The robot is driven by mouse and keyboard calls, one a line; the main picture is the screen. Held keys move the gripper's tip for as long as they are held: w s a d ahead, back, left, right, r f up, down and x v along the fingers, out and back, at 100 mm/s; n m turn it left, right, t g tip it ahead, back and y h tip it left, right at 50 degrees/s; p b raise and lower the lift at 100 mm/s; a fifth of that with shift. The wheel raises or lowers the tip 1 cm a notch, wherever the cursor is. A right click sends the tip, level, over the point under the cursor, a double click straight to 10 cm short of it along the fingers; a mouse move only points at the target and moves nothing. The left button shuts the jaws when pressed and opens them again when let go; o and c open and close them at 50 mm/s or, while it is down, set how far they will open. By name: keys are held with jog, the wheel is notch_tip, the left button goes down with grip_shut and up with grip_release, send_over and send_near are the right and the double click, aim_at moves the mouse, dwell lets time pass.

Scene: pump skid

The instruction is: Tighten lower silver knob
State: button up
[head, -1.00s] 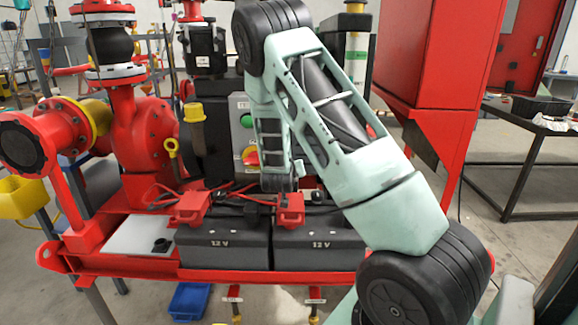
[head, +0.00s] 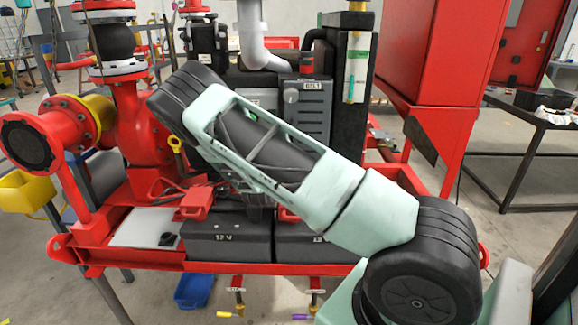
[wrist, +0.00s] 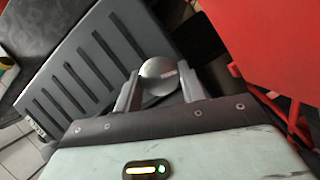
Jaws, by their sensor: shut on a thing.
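In the wrist view, a round silver knob (wrist: 157,73) sits between the two fingers of my gripper (wrist: 160,88). The fingers are shut on it, one on each side. The knob is beside a grey louvered box (wrist: 88,62). In the head view, the grey box (head: 308,112) stands at the centre, and a small silver knob (head: 291,96) shows on its upper left face. My arm covers the lower part of the box, so my gripper and the knob it holds are hidden there.
A red panel (wrist: 255,45) is close to the right of my gripper. Black batteries (head: 228,238) sit on the red skid frame (head: 130,258) below my arm. A red cabinet (head: 430,60) stands at the right.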

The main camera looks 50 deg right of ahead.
jog(key=shift+n, duration=0.4)
dwell(0.3)
jog(key=o, duration=1)
jog(key=shift+f, duration=0.1)
jog(key=shift+c, duration=0.2)
jog(key=b+v, duration=0.2)
jog(key=v, duration=1.5)
jog(key=shift+a+f, duration=0.3)
jog(key=shift+w, duration=0.1)
